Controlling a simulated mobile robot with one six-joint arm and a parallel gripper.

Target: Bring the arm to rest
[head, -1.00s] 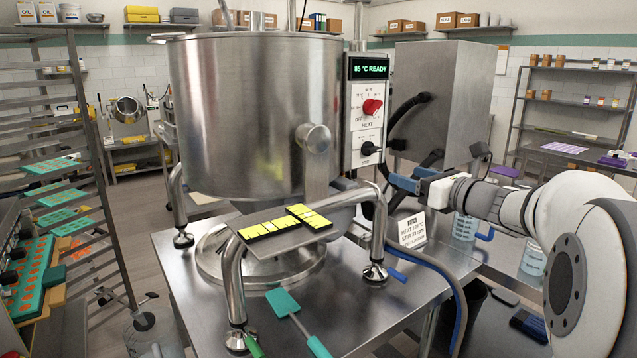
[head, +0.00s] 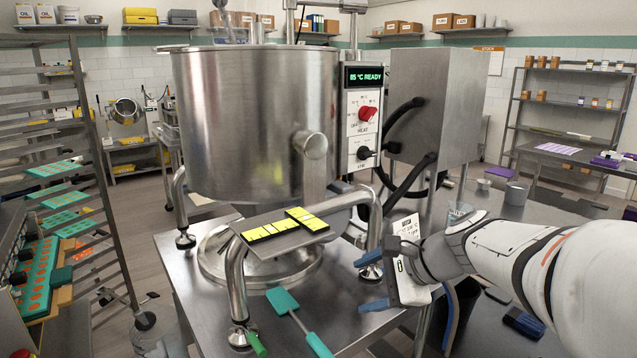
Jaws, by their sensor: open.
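My arm (head: 500,250) reaches in from the right edge of the head view. My gripper (head: 371,282) is at its end, low in front of the steel table's right part. Its two blue fingers are spread apart with nothing between them. The upper finger appears close to a foot of the kettle frame; I cannot tell whether they touch. The large steel kettle (head: 250,120) stands up and left of my gripper. Its control panel (head: 364,120) shows "85 °C READY", with a red knob (head: 367,113) above a black knob (head: 364,152).
A small shelf with black-and-yellow strips (head: 285,225) sits in front of the kettle. Teal spatulas (head: 297,320) lie on the steel table (head: 370,325). A tray rack (head: 80,200) stands at left. Floor is open behind the kettle.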

